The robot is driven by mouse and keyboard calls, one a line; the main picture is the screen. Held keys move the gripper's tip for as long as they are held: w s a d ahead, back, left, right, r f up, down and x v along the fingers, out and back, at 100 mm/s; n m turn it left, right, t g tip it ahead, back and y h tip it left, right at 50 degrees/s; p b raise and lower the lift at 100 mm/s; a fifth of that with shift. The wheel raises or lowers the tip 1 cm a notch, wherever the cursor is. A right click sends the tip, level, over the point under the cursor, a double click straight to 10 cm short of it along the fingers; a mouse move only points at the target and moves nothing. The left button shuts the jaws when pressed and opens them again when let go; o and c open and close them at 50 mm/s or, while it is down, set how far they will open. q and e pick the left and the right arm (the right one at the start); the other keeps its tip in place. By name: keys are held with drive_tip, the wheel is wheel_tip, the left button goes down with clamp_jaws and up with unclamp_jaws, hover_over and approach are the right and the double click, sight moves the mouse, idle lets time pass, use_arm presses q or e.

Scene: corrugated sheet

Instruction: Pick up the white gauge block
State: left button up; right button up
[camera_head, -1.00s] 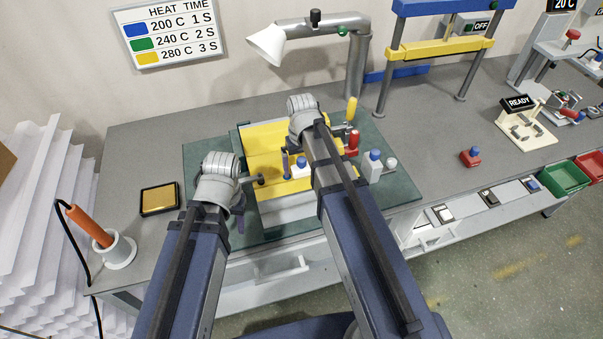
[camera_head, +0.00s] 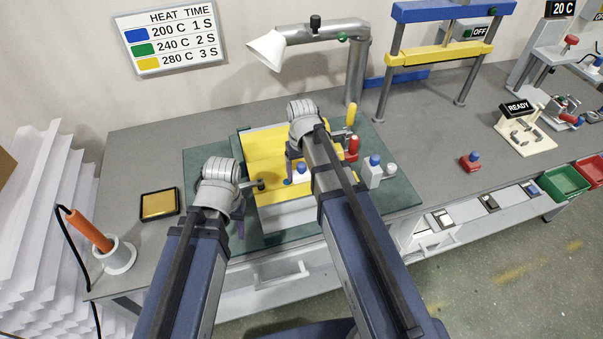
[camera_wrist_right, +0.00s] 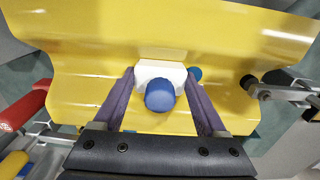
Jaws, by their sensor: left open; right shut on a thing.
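The white gauge block (camera_wrist_right: 157,71) with a round blue knob sits over the yellow corrugated sheet (camera_wrist_right: 230,40); in the head view it shows beside my right wrist (camera_head: 301,178). My right gripper (camera_wrist_right: 161,82) is shut on it, one purple finger on each side. I cannot tell whether the block still touches the sheet. My left gripper (camera_head: 239,214) is open and empty at the sheet's left edge, pointing down. My right arm hides part of the sheet in the head view.
A yellow pad (camera_head: 159,203) lies at left, near an orange-handled iron (camera_head: 90,229). The bench at back left is clear.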

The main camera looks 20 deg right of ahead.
sight(302, 164)
drive_tip(key=shift+r+p, duration=5.05)
